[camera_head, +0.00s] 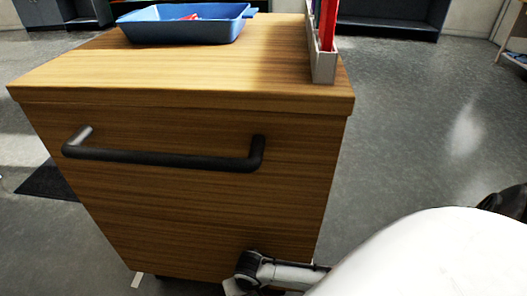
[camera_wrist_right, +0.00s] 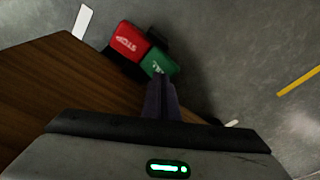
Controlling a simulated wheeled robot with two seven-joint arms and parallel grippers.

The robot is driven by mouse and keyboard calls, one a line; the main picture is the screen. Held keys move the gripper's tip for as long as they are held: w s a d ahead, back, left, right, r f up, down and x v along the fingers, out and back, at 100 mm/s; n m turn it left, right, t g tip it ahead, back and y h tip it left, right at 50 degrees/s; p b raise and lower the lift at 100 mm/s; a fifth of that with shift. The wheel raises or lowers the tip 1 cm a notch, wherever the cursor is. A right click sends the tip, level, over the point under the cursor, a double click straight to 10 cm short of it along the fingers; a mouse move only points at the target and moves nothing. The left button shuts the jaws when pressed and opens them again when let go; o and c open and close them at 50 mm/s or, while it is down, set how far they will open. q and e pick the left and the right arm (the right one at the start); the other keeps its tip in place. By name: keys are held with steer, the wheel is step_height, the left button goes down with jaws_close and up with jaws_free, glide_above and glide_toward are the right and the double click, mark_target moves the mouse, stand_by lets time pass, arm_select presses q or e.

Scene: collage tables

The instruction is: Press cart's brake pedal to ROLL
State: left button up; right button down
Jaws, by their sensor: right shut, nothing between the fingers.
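The wooden cart (camera_head: 190,225) stands in front of me with a black bar handle (camera_head: 160,158) on its near face. In the right wrist view, its brake pedal shows beside the cart's lower edge, with a red half (camera_wrist_right: 128,41) lettered STOP and a green half (camera_wrist_right: 159,62) whose lettering I cannot read fully. My right gripper (camera_wrist_right: 160,80) is shut and empty, its fingertips at the near edge of the green half. I cannot tell whether they touch it. In the head view, the right gripper (camera_head: 238,287) is low by the cart's bottom right; the pedal is hidden there. My left gripper is out of view.
A blue tray (camera_head: 185,30) with something red inside and a grey holder (camera_head: 323,66) with red and green upright items stand on the cart top. Grey floor (camera_head: 430,130) is open to the right. A dark mat (camera_head: 50,182) lies at left.

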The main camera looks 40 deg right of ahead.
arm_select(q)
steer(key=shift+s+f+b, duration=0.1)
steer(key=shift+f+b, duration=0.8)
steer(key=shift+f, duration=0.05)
arm_select(e)
steer(key=shift+f, duration=1.5)
steer(key=shift+r, duration=0.2)
steer(key=shift+r+p, duration=0.85)
steer(key=shift+p, duration=0.35)
step_height(320, 180, up, 3)
steer(key=p, duration=0.3)
steer(key=shift+r+p, duration=0.3)
steer(key=shift+p, duration=0.35)
steer(key=shift+r+p, duration=0.65)
steer(key=shift+p, duration=0.05)
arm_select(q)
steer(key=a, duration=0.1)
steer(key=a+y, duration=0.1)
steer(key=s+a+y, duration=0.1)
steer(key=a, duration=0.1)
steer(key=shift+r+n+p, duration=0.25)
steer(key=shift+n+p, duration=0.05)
arm_select(e)
steer(key=shift+r, duration=0.15)
